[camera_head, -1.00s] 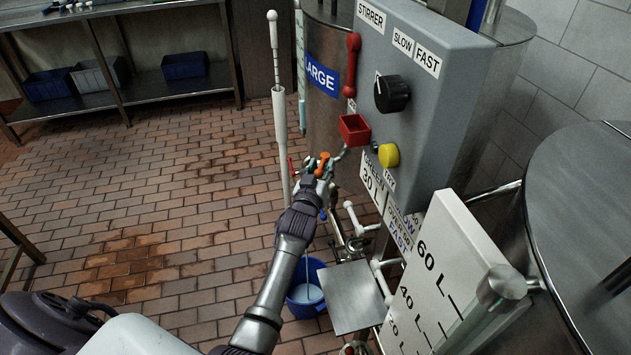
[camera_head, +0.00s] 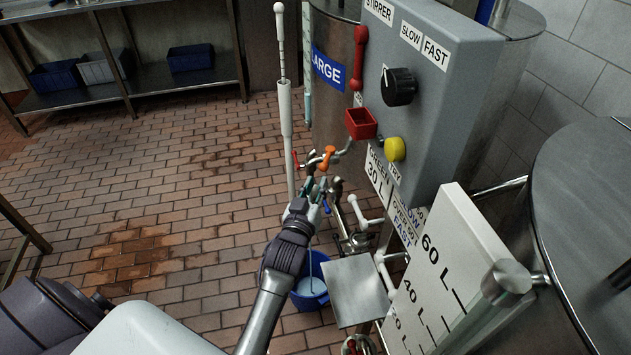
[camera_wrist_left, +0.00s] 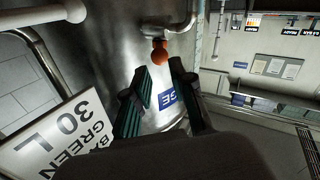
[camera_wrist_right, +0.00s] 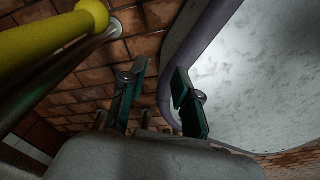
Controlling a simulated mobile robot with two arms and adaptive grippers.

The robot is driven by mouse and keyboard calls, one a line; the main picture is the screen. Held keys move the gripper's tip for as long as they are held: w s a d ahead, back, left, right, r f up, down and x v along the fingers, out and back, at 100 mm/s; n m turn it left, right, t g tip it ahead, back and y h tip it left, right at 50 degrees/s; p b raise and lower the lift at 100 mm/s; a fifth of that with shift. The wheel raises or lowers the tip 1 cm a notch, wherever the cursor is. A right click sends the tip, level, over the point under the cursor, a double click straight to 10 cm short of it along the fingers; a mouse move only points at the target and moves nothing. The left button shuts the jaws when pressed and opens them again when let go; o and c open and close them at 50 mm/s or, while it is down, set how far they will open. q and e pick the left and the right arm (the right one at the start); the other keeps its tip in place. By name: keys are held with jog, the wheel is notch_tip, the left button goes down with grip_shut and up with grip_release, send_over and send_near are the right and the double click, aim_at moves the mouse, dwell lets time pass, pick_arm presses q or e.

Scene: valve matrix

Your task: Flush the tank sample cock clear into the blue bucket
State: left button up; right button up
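The orange-handled sample cock (camera_head: 327,156) juts from the lower side of the steel tank (camera_head: 335,105) labelled LARGE. My left gripper (camera_head: 318,184) is just below and in front of the handle, apart from it. In the left wrist view the orange handle (camera_wrist_left: 159,53) shows beyond the two parted, empty fingers (camera_wrist_left: 160,83). The blue bucket (camera_head: 311,300) stands on the floor below, partly behind my left arm. A thin pale stream drops into it, and pale liquid shows inside. My right gripper (camera_wrist_right: 157,82) is open and empty in the right wrist view.
The grey stirrer box (camera_head: 440,90) with a black knob (camera_head: 399,86) and yellow button (camera_head: 395,149) overhangs on the right. A white upright pipe (camera_head: 287,140) stands left of the cock. A small metal plate (camera_head: 355,290) is beside the bucket. The tiled floor at left is open.

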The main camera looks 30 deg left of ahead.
aim_at(326, 161)
pick_arm(q)
jog(key=shift+s+a+n, duration=0.15)
jog(key=shift+a+n, duration=0.15)
jog(key=shift+a, duration=0.1)
jog(key=shift+c, duration=1.2)
jog(key=s+a+n+h, duration=0.1)
jog(key=a+n, duration=0.1)
jog(key=a+n+h+p, duration=0.1)
jog(key=a+n, duration=0.1)
jog(key=n, duration=0.1)
jog(key=s+a+n+h+p, duration=0.1)
jog(key=a+n, duration=0.1)
jog(key=shift+s+a+r, duration=0.1)
jog(key=shift+s+r, duration=0.25)
jog(key=shift+r, duration=0.05)
grip_shut()
jog(key=w+n, duration=0.1)
jog(key=w, duration=0.2)
jog(key=w+d+n+p, duration=0.1)
jog(key=w, duration=0.2)
jog(key=w+d+n+h, duration=0.1)
jog(key=w, duration=0.3)
jog(key=shift+d, duration=0.2)
jog(key=shift+d+f, duration=0.15)
jog(key=shift+d, duration=0.15)
jog(key=shift+p, duration=0.3)
